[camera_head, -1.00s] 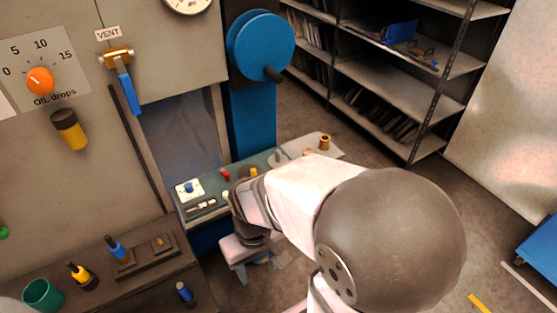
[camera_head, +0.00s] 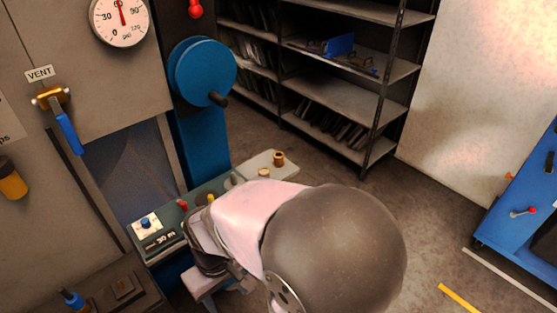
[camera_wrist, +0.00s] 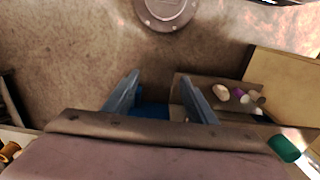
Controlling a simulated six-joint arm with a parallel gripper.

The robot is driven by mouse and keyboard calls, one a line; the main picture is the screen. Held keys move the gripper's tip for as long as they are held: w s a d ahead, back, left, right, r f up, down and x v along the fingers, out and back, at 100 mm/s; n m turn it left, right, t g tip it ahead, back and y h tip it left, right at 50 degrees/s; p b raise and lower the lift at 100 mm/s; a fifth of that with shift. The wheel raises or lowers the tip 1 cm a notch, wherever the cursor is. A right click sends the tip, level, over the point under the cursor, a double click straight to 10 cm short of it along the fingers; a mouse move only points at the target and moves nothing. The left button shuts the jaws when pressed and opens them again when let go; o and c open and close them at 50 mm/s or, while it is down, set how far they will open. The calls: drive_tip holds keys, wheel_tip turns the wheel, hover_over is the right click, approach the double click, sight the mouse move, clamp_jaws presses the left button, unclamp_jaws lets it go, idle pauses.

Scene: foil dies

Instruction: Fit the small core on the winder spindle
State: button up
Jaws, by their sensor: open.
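A copper-coloured core (camera_head: 278,158) stands upright on the pale plate at the right end of the bench. A flatter, tan-topped piece (camera_head: 264,172) stands close beside it; I cannot tell which is the small core. A short grey upright (camera_head: 233,180) rises to their left, perhaps the spindle, but it is too small to be sure. My gripper (camera_wrist: 160,100) is open in the wrist view, with nothing between its two grey fingers and floor beyond them. A copper piece (camera_wrist: 9,152) shows at the wrist view's lower left.
The pale plate (camera_head: 290,170) ends the narrow green bench, which carries a white switch panel (camera_head: 146,224). A blue machine with a round wheel (camera_head: 203,72) stands behind. Shelving (camera_head: 330,90) is at the back. A round floor cover (camera_wrist: 165,10) lies ahead in the wrist view.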

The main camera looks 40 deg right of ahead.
drive_tip(key=shift+o, duration=0.5)
drive_tip(key=w+d+r+m+t, duration=0.1)
drive_tip(key=w+d, duration=0.2)
drive_tip(key=w, duration=0.3)
drive_tip(key=w+d+r+m, duration=0.1)
drive_tip(key=w+d+r, duration=0.15)
drive_tip(key=w, duration=0.45)
drive_tip(key=m+t+h, duration=0.2)
drive_tip(key=m+h, duration=0.1)
drive_tip(key=m, duration=0.4)
approach(279, 156)
drive_tip(key=s+a+f, duration=0.1)
drive_tip(key=shift+x, duration=1)
drive_tip(key=shift+s+f+p, duration=0.1)
drive_tip(key=shift+p, duration=0.2)
drive_tip(key=shift+w+d+f+p, duration=0.35)
drive_tip(key=shift+w+f+p, duration=0.1)
drive_tip(key=shift+f+p, duration=0.4)
drive_tip(key=shift+p+x, duration=0.65)
drive_tip(key=shift+x, duration=0.8)
